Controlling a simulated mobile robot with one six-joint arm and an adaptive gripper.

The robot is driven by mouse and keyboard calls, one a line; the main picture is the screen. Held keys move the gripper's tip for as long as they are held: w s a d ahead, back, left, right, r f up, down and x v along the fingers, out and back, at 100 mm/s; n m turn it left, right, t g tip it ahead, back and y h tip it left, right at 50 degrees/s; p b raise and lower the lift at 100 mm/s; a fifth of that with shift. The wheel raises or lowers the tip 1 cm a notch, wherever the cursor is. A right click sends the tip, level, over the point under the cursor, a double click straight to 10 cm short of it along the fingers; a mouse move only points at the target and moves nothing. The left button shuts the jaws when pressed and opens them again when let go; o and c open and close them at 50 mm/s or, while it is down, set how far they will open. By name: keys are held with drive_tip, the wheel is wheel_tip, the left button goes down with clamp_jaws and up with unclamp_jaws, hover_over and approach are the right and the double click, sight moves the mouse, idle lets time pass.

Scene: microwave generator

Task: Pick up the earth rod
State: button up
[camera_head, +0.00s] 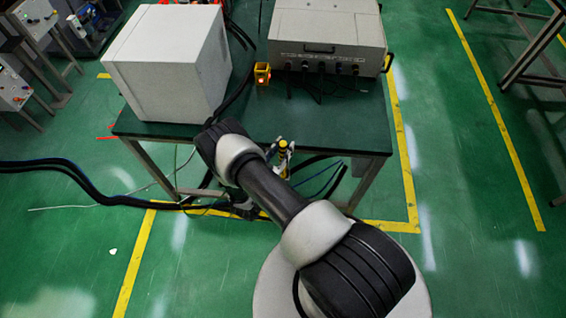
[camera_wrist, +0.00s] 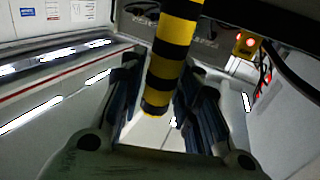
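The earth rod (camera_wrist: 170,62) shows in the wrist view as a yellow-and-black banded rod. It comes down from the top edge, and its rounded lower end sits between the fingers of my gripper (camera_wrist: 159,75). The fingers are apart on either side of the rod, with a narrow gap at the left; contact on the right side is unclear. In the head view a small yellow part of the rod (camera_head: 284,148) shows at the table's front edge, beside my gripper (camera_head: 280,154). My arm hides much of that area.
A dark green table (camera_head: 345,125) holds a white box (camera_head: 165,65), a grey instrument case (camera_head: 325,35) and a small orange box with a lit lamp (camera_head: 262,74). Black cables (camera_head: 90,190) run on the floor at left.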

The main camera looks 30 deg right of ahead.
clamp_jaws()
idle(0.3)
idle(0.3)
wheel_tip(320, 180, up, 20)
drive_tip(key=p, duration=0.4)
drive_tip(key=shift+r, duration=0.1)
